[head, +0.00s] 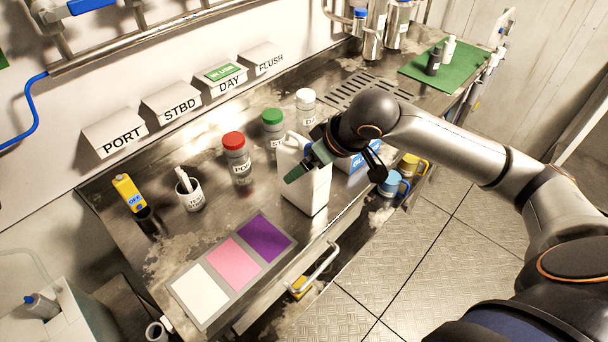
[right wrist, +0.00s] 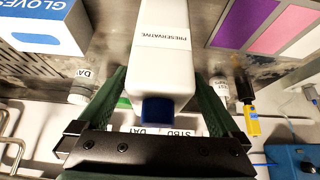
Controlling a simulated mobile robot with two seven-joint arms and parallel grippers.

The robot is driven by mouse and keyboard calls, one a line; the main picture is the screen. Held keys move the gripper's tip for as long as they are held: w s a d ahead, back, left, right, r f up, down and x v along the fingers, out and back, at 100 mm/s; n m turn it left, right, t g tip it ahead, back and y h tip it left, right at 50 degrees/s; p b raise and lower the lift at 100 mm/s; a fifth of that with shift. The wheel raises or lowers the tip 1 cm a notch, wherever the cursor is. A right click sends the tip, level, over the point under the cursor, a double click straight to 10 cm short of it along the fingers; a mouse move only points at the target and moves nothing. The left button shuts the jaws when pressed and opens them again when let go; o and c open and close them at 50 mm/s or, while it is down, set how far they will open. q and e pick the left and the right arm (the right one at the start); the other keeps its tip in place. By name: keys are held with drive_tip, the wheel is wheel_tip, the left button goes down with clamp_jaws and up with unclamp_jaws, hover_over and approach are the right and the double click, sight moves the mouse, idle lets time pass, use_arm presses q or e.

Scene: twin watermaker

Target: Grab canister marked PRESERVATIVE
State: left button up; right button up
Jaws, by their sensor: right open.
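The PRESERVATIVE canister (head: 312,190) is a white, upright jug on the steel bench, behind and right of the colour card. In the right wrist view the canister (right wrist: 165,45) shows its PRESERVATIVE label and a blue cap. My right gripper (head: 309,162) is at the canister's upper part in the head view and hides its top. In the right wrist view my right gripper (right wrist: 167,90) is open, with one green finger on each side of the canister. Gaps show between the fingers and its sides. My left gripper is not in view.
A blue-and-white gloves box (head: 362,160) stands close right of the canister. Green-capped (head: 273,125), red-capped (head: 236,155) and white-capped (head: 306,105) jars stand behind and left. The colour card (head: 215,285) lies in front. A cup (head: 190,195) and yellow meter (head: 128,192) stand left.

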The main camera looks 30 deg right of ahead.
drive_tip(key=shift+x, duration=1.35)
drive_tip(key=shift+d, duration=0.1)
clamp_jaws()
drive_tip(key=shift+w+r, duration=0.1)
drive_tip(key=shift+r, duration=0.05)
